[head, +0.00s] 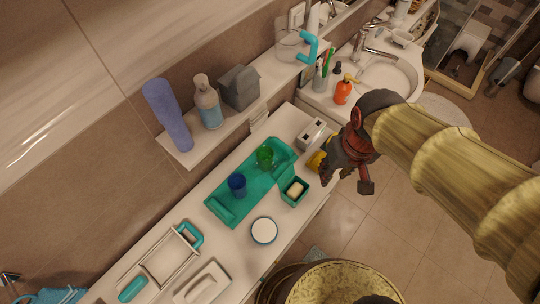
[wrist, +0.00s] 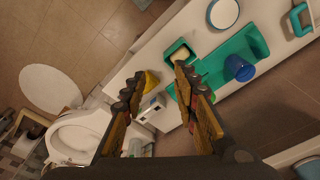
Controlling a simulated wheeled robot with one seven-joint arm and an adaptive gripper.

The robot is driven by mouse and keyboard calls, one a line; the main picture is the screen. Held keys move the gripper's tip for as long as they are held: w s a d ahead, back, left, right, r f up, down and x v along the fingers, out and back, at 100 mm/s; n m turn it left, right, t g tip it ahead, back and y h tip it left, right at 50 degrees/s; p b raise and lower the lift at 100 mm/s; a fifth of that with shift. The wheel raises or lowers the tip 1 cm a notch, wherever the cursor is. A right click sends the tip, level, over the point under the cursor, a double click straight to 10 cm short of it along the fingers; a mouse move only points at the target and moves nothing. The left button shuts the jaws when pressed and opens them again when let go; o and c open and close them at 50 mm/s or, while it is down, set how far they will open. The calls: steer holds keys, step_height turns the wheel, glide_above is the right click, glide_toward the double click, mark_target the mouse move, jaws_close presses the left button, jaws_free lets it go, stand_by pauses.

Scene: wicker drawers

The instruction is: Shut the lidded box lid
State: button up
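A small teal box (head: 303,199) stands on the counter in front of the teal tray, with a pale block inside. Its top is open. A teal panel (head: 285,174) at its back edge looks like a raised lid, but I cannot tell for certain. The box also shows in the wrist view (wrist: 171,50), just beyond the fingers. My gripper (head: 346,182) is to the right of the box in the head view, apart from it. Its fingers are spread and empty in the wrist view (wrist: 157,82).
The teal tray (head: 222,199) holds a blue cup (head: 238,186) and a green glass (head: 266,157). A yellow object (head: 316,161) and a white box (head: 311,132) stand near my gripper. A round white-topped jar (head: 264,231) stands in front of the tray.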

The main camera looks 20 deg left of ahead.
mark_target(282, 174)
steer(key=w+a+f+n+p, duration=0.1)
steer(key=a+f+n, duration=0.1)
steer(key=a, duration=0.3)
steer(key=w+a+f+n+g+p, duration=0.1)
steer(key=a+f+n, duration=0.1)
steer(key=a, duration=0.3)
steer(key=w+a+f+n+p, duration=0.1)
steer(key=a+f+n, duration=0.1)
steer(key=a+f, duration=0.2)
steer(key=shift+a+f+g+h, duration=0.3)
steer(key=shift+a+f+g, duration=0.1)
steer(key=shift+a, duration=0.3)
steer(key=c, duration=0.6)
steer(key=shift+n+t+y, duration=0.4)
steer(key=shift+n, duration=0.4)
steer(key=w+a, duration=0.1)
steer(key=w, duration=0.1)
steer(key=w+a, duration=0.2)
steer(key=shift+a+r, duration=0.1)
steer(key=shift+a, duration=0.1)
jaws_close()
step_height(282, 174, down, 10)
steer(key=shift+w+a+n, duration=0.2)
steer(key=shift+a+n, duration=0.1)
steer(key=shift+d+r+b, duration=0.1)
steer(key=shift+r+b, duration=0.1)
steer(key=shift+b, duration=0.45)
steer(key=shift+s+d+r+y+b, duration=0.1)
steer(key=shift+r+y+b, duration=0.05)
steer(key=shift+y+b, duration=0.15)
